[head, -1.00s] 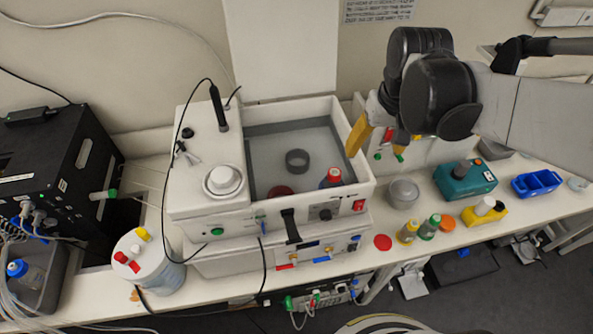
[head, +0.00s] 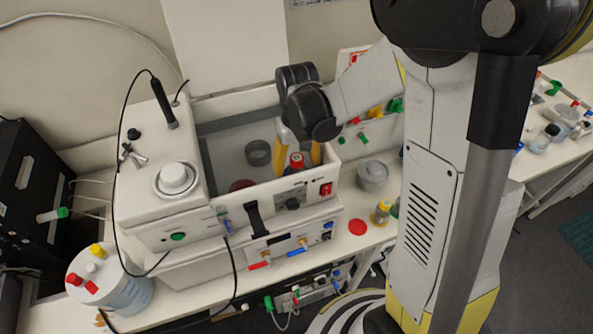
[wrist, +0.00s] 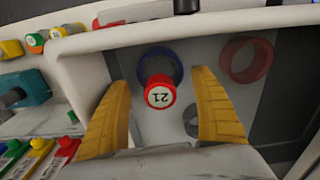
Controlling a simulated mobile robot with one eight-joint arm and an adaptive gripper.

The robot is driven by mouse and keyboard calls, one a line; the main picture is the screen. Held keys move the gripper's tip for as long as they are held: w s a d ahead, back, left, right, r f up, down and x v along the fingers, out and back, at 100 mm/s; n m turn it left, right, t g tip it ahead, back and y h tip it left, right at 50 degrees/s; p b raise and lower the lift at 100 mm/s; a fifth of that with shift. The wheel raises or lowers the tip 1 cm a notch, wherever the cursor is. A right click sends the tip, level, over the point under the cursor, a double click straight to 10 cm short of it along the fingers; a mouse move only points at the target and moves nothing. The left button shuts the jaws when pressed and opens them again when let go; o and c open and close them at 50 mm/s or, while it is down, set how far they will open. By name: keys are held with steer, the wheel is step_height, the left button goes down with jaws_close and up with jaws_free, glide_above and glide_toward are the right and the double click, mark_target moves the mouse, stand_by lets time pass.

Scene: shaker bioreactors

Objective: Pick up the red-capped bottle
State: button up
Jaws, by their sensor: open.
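The red-capped bottle (head: 296,162) stands in the basin of the white shaker bath (head: 328,181), near its front right corner. In the wrist view its red cap (wrist: 160,93) shows a white top marked 21, and a dark blue ring surrounds the bottle below the cap. My gripper (head: 298,155) is over the basin with its yellow fingers on either side of the bottle. In the wrist view the open gripper (wrist: 164,112) has clear gaps on both sides of the cap, and neither finger appears to touch it.
A dark grey ring (head: 258,153) and a dark red ring (head: 241,185) sit in the basin. The basin's raised walls are close to my gripper. A grey pot (head: 372,176), a red disc (head: 358,227) and a yellow-capped bottle (head: 382,212) are on the bench to the right.

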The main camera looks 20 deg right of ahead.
step_height(320, 180, down, 3)
steer(key=shift+w+r, duration=0.1)
steer(key=shift+r, duration=0.1)
steer(key=c, duration=1.4)
steer(key=shift+r, duration=0.1)
steer(key=shift+c, duration=0.2)
